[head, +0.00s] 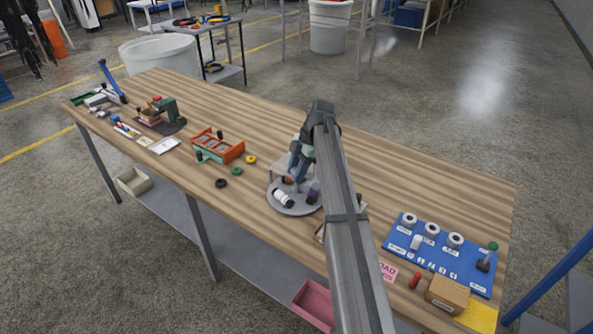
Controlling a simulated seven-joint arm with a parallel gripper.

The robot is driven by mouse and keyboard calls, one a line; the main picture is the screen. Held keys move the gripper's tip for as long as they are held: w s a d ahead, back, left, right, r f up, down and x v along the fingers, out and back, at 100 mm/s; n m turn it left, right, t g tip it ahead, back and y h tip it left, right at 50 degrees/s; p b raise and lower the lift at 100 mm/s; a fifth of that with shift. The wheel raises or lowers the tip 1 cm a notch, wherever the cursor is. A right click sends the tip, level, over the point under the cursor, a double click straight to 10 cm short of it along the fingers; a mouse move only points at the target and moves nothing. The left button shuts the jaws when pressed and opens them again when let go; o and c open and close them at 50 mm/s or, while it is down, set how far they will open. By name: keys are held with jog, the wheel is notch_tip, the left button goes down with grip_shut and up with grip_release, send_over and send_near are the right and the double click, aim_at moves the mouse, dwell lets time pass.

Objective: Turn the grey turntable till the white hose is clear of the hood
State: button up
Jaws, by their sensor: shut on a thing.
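The grey turntable (297,210) is a round disc on the wooden bench, left of my arm. A white cylindrical piece with dark ends (283,198) lies on its near left part; I cannot tell whether it is the white hose. A dark purple piece (314,193) stands on its right part. A pale grey plate (280,171) shows at its back left and may be the hood. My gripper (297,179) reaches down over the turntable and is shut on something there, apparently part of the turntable. The exact contact is too small to see, and my arm hides the right side.
An orange and green tray (218,147) stands to the left, with yellow, green and black rings near it. A blue board (440,258) with white rolls lies at the right, by a cardboard box (447,294). The bench behind the turntable is clear.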

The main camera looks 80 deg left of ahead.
grip_shut()
jog(key=shift+n+h, duration=0.6)
jog(key=shift+n, duration=0.9)
jog(key=o, duration=0.8)
grip_release()
jog(key=shift+r, duration=0.1)
